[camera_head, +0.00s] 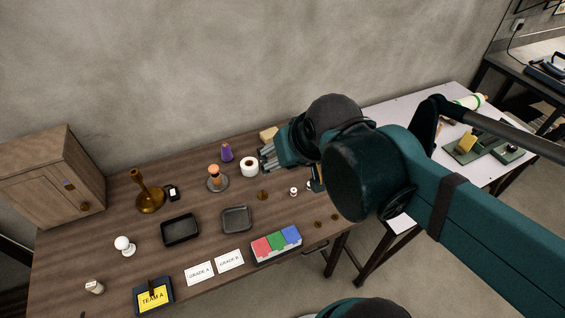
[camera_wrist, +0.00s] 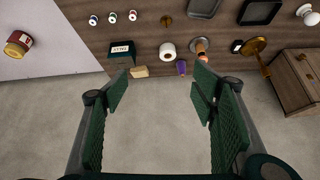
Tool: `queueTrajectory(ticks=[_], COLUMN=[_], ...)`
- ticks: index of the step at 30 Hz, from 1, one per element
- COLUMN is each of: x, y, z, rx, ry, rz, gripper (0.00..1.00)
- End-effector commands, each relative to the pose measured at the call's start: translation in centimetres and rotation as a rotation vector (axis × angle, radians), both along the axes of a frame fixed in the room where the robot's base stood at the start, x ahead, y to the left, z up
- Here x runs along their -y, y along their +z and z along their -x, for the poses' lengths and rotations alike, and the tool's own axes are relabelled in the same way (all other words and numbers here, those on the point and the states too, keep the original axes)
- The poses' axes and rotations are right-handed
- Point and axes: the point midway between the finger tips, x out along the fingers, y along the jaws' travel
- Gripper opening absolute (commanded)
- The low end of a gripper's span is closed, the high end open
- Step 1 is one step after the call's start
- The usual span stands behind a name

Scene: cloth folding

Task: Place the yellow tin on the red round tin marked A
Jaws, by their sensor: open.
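In the head view my gripper (camera_head: 268,157) hovers near the back of the wooden table. A round tin (camera_wrist: 18,44) with red and yellowish parts sits on the white table at the wrist view's far left, away from my fingers. I cannot tell whether it is one tin or two, and no letter A is readable. A yellow item (camera_head: 467,144) shows on the white table in the head view. I cannot tell whether it is a tin.
The wooden table (camera_head: 120,205) holds a white roll (camera_head: 249,167), a purple item (camera_head: 226,152), a brass candlestick (camera_head: 148,192), black trays (camera_head: 180,230) and a red-green-blue box (camera_head: 276,245). A tan block (camera_wrist: 139,72) and dark labelled box (camera_wrist: 122,50) lie near my left finger. The white table (camera_head: 400,112) adjoins.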

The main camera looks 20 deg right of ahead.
Motion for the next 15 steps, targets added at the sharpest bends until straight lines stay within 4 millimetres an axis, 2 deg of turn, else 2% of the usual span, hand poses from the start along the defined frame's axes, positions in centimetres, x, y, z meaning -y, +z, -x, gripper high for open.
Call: queueTrajectory(ticks=[6, 15], x=[-1.10, -1.21], y=[-0.76, -0.82], z=[1.31, 1.41], rx=[0.017, 0.020], ry=[0.087, 0.098], rz=[0.043, 0.049], gripper=[0.58, 0.58])
